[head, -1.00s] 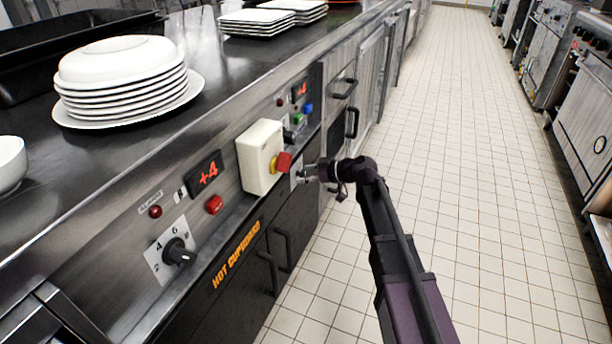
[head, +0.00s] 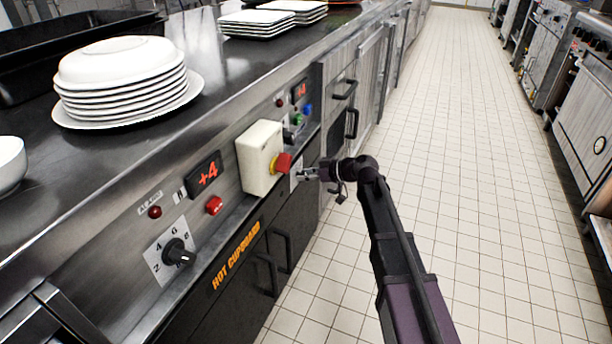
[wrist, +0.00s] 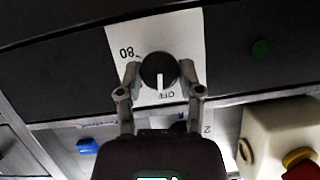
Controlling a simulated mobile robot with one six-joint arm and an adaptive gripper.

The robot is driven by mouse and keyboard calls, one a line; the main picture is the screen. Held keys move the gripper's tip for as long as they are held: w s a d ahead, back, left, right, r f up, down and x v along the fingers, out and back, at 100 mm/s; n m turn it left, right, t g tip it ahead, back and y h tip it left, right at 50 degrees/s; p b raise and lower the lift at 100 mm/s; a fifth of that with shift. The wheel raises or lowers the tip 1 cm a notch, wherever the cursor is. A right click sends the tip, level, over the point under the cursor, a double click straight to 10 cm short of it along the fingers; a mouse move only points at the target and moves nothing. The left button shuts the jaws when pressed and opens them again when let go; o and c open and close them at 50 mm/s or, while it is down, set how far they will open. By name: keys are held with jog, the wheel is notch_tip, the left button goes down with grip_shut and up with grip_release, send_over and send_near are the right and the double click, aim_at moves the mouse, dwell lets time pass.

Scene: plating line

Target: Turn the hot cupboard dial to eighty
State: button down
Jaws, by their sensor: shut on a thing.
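The dial (wrist: 158,68) is a round black knob with a white pointer line on a white plate (wrist: 182,30). In the wrist view the plate is seen upside down, with 80 at upper left and OFF just below the knob. The white line points down at or very near OFF. My gripper (head: 304,174) is shut on the dial, one finger on each side. In the head view the knob is too small and covered to read; only part of its white plate shows. The orange HOT CUPBOARD lettering (head: 237,256) is on the black front nearer the camera.
A cream box (head: 258,158) with a red button (head: 283,162) sticks out just left of my gripper. Another black dial (head: 177,253), numbered plate behind it, is farther left. Black door handles (head: 287,250) stand out below. The tiled aisle at right is clear.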

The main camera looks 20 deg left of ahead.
jog(key=m+g+y+b, duration=0.2)
jog(key=m+b, duration=0.1)
jog(key=m, duration=0.3)
jog(key=m+g+y+b, duration=0.1)
jog(key=m+y+b, duration=0.1)
jog(key=m+b, duration=0.2)
jog(key=f+m+g+y+b, duration=0.1)
jog(key=m+b, duration=0.3)
jog(key=m, duration=0.4)
jog(key=shift+w+m+g+y, duration=0.15)
jog(key=shift+m+g+y, duration=0.3)
jog(key=shift+g, duration=0.35)
jog(key=shift+c, duration=1.3)
grip_release()
